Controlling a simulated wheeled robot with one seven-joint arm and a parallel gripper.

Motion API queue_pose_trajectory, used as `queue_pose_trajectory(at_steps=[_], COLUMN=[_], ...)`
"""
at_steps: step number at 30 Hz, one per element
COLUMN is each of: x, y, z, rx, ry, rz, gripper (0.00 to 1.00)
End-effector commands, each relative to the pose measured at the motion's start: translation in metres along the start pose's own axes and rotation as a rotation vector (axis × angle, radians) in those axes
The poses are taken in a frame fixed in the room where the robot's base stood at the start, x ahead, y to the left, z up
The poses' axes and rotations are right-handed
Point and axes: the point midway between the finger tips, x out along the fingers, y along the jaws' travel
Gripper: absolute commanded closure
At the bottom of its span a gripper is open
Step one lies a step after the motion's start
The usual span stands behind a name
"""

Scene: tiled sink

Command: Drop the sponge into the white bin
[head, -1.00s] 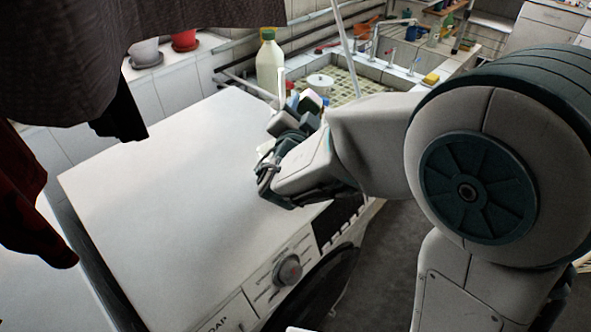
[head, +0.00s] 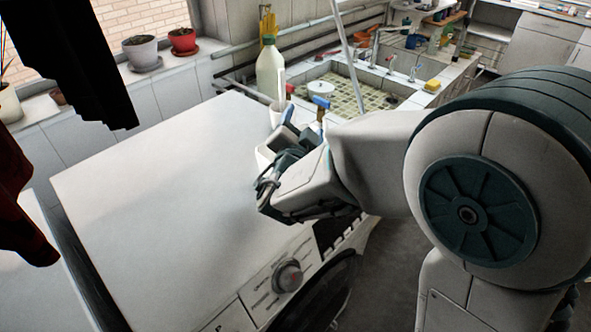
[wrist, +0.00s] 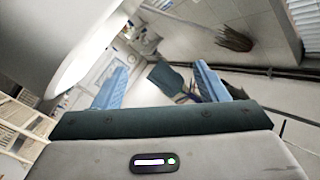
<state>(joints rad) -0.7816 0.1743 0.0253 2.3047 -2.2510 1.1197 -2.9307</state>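My gripper (head: 304,110) is over the far right part of the white washing machine top. In the wrist view its two blue fingers (wrist: 161,84) stand well apart. A dark green flat piece (wrist: 165,78) shows between them; I cannot tell if it is the sponge or something farther off. A yellow sponge (head: 432,86) lies on the tiled sink edge. A white container (head: 278,113) shows just behind the gripper, partly hidden; I cannot tell if it is the bin. A large white curved surface (wrist: 85,75) fills the wrist view's upper left.
The washing machine top (head: 170,180) is bare. A large pale bottle (head: 270,72) stands behind it, by the tiled sink (head: 345,95). Potted plants (head: 183,41) line the sill. Dark cloth (head: 75,60) hangs at left. A brush-like thing (wrist: 235,40) shows in the wrist view.

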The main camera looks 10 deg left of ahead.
Motion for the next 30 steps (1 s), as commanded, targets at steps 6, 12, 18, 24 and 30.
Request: queue_pose_trajectory(at_steps=[6, 12, 18, 24, 30], x=[-0.006, -0.039, -0.087, -0.123, -0.139], y=[0.0, 0.0, 0.0, -0.002, -0.001], z=[0.001, 0.001, 0.001, 0.0, 0.0], rx=[0.0, 0.002, 0.0, -0.001, 0.0], ry=[-0.001, -0.001, -0.002, -0.003, -0.001], rz=[0.0, -0.002, -0.005, -0.003, -0.001], gripper=[0.34, 0.34, 0.34, 0.34, 0.34])
